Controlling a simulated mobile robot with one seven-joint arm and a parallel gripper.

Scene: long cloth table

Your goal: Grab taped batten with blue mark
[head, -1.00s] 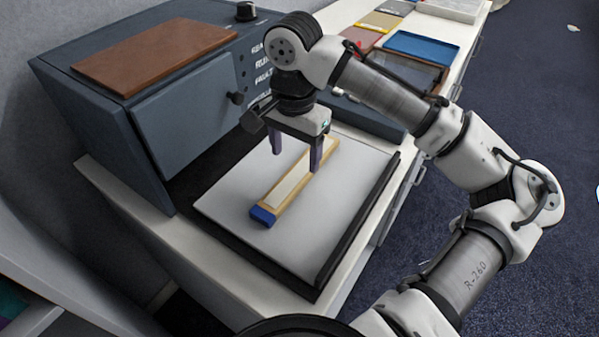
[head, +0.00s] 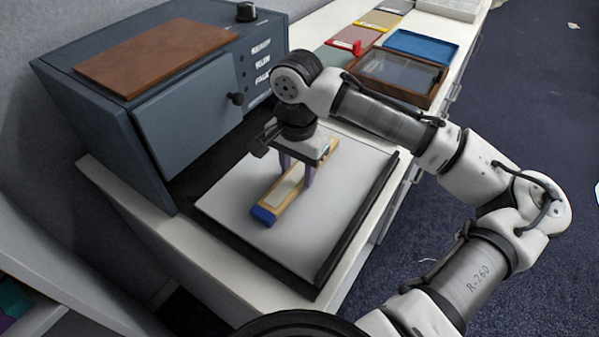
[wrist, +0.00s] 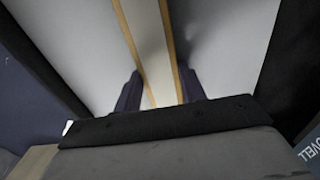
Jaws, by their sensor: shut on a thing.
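The batten (head: 288,188) is a long wooden strip with a pale band along its top and a blue end (head: 263,215) toward the front. It lies on the light grey board (head: 230,205) in the head view. In the wrist view the batten (wrist: 150,45) runs between the two dark purple fingers; its blue end is out of that view. My gripper (head: 297,176) points down over the batten's middle, with one finger on each long side. It is shut on the batten, which appears still flat on the board.
A dark blue-grey cabinet (head: 190,110) with a knob and a brown panel (head: 155,55) on top stands left. A black bar (head: 355,225) edges the board at right. A brown framed tray (head: 400,75) and a blue tray (head: 420,46) lie behind. The board's front is clear.

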